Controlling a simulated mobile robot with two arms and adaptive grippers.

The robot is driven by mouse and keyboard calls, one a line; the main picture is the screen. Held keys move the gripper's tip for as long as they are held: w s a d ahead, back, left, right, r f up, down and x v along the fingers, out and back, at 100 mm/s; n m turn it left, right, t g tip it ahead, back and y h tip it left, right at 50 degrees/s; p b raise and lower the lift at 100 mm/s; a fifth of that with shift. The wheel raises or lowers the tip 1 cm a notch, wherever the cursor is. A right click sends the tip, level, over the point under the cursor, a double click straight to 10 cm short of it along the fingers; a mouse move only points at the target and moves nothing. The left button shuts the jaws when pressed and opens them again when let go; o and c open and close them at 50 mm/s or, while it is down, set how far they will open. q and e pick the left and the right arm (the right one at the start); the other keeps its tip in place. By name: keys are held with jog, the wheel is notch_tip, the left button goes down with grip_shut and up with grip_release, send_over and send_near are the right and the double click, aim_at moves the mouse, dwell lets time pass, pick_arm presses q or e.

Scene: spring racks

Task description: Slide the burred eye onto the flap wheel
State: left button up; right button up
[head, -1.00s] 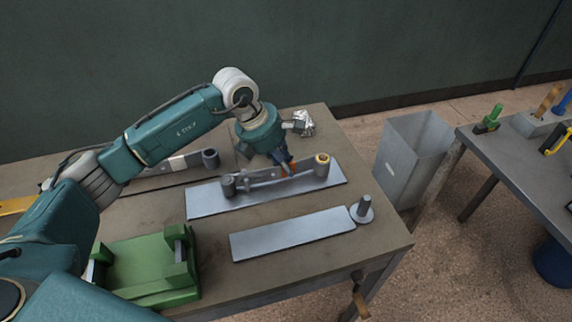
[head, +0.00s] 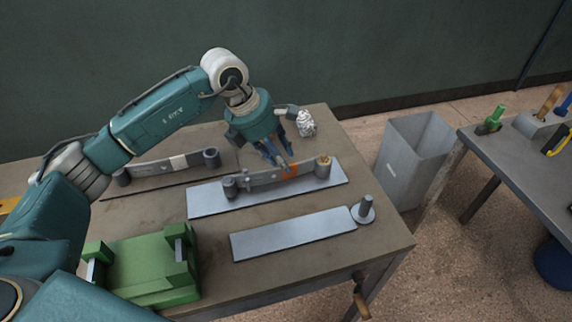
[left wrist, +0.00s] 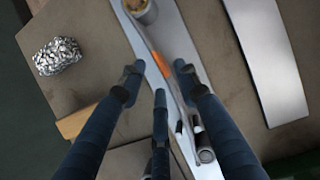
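A dark grey leaf spring (head: 262,178) stands on edge on the middle pale plate (head: 215,204), with an orange mark (head: 290,169) along it. Its right eye (head: 323,168) shows a rough, brownish-gold inside, likely the burred eye; its left eye (head: 229,187) is plain grey. A grey upright cylinder on a round base (head: 364,208), likely the flap wheel, stands at the right end of the front plate. My left gripper (head: 280,165) is over the orange mark. In the left wrist view its fingers (left wrist: 157,78) are apart, the spring (left wrist: 163,72) running beneath and between them. My right gripper is not in view.
Another spring (head: 165,166) lies behind, left. A green fixture (head: 150,268) stands front left. The front plate (head: 290,234) is bare. A crumpled silvery lump (head: 306,123) is at the back. A grey bin (head: 411,155) stands between this bench and the right-hand bench (head: 500,165).

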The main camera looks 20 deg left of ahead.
pick_arm(q)
jog(key=v, duration=0.7)
jog(key=shift+r, duration=0.25)
jog(key=shift+s, duration=0.1)
